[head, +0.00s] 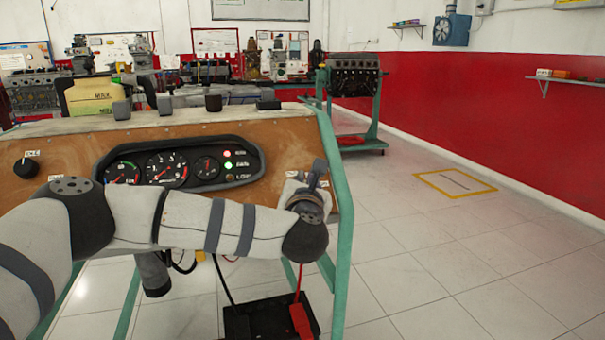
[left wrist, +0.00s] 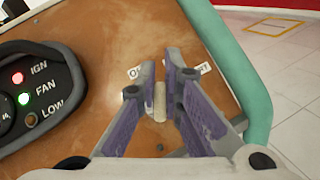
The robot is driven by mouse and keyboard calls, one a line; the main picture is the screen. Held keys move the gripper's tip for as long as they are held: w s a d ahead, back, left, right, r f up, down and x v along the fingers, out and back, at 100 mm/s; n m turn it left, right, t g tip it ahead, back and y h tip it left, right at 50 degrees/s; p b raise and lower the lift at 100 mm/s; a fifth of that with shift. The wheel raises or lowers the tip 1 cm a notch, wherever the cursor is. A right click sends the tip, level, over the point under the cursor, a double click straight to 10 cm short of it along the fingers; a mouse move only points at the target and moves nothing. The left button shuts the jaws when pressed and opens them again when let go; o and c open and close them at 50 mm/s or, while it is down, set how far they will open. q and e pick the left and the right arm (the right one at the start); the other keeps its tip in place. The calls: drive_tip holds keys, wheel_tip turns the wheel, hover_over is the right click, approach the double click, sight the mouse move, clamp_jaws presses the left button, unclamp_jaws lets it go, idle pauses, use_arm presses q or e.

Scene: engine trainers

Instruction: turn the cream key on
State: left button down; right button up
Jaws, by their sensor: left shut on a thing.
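The cream key (left wrist: 160,107) stands on the brown panel (left wrist: 105,55) in the left wrist view, between white labels that my fingers partly cover. My left gripper (left wrist: 160,78) is shut on it, one purple-grey finger on each side. In the head view my left gripper (head: 315,178) is at the right end of the panel (head: 282,128), and the key itself is hidden there. The red IGN light (left wrist: 17,78) and green FAN light (left wrist: 23,99) look lit, while the LOW lamp (left wrist: 30,120) looks dull amber. My right gripper is in neither view.
A gauge cluster (head: 180,165) lies left of my gripper, and a black knob (head: 26,168) is at the far left. A green frame (head: 342,215) edges the panel's right side. A black box (head: 262,318) with a red clamp is below. The tiled floor at right is mostly clear.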

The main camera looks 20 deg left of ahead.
use_arm(q)
drive_tip(key=shift+d+m+h+p, duration=0.1)
drive_tip(key=shift+m+h+p, duration=0.45)
drive_tip(key=shift+m+h, duration=0.7)
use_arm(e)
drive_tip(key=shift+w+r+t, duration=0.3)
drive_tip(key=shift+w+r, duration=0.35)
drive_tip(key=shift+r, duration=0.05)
use_arm(q)
drive_tip(key=shift+m, duration=0.45)
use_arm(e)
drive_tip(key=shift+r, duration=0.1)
use_arm(q)
drive_tip(key=c, duration=1.7)
unclamp_jaws()
drive_tip(key=s, duration=0.4)
drive_tip(key=s+d+r, duration=0.1)
drive_tip(key=s, duration=0.6)
drive_tip(key=shift+s+d+r, duration=0.15)
drive_tip(key=shift+s+d, duration=0.2)
drive_tip(key=shift+d, duration=0.05)
